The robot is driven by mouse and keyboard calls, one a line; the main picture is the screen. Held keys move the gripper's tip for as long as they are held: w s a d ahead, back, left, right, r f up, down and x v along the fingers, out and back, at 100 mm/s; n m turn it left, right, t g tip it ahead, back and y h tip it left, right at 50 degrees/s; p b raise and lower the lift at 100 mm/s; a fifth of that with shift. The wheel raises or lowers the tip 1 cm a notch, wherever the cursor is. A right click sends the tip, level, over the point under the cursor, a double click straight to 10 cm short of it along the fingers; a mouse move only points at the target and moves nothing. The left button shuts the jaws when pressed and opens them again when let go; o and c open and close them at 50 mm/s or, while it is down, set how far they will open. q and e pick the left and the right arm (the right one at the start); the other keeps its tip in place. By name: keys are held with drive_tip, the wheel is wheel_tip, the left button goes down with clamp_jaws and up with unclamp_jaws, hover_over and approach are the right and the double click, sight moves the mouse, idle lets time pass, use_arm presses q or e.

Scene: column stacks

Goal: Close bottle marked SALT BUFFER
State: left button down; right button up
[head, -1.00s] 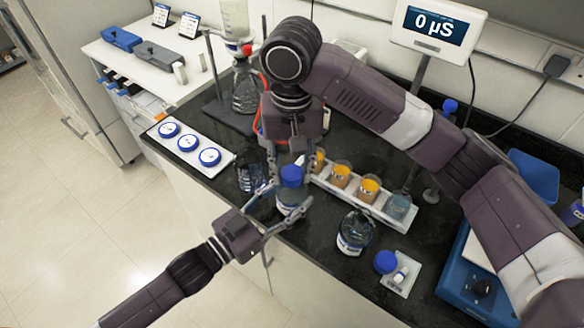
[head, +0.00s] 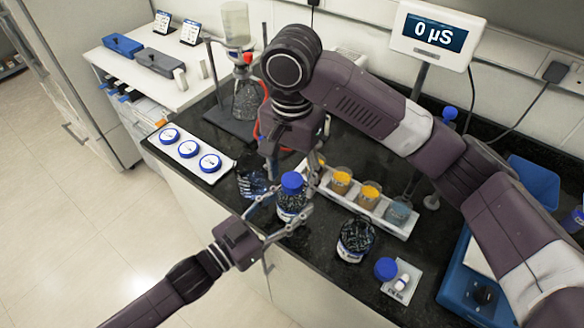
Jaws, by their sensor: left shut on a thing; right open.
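My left gripper (head: 278,216) is shut on a clear bottle (head: 291,206) near the front edge of the black counter. A blue cap (head: 292,183) sits on this bottle's neck; I cannot tell how tightly. My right gripper (head: 294,170) is open above and behind the cap, its fingers spread apart. A second clear bottle (head: 355,240) stands without a cap to the right. A loose blue cap (head: 386,268) lies in front of it. Another dark clear bottle (head: 252,182) stands to the left, partly hidden by the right gripper. The label wording is too small to read.
A white rack (head: 387,213) with orange-filled beakers stands behind the bottles. A white plate (head: 218,178) with three blue-rimmed discs is at left. A small white tray (head: 404,282) is at front right, near a blue device (head: 468,285). A stand with a flask (head: 247,100) is behind.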

wheel_tip(320, 180, up, 12)
idle(0.5)
use_arm(q)
drive_tip(key=c, duration=0.9)
unclamp_jaws()
drive_tip(key=shift+o, duration=0.2)
drive_tip(key=v, duration=1.2)
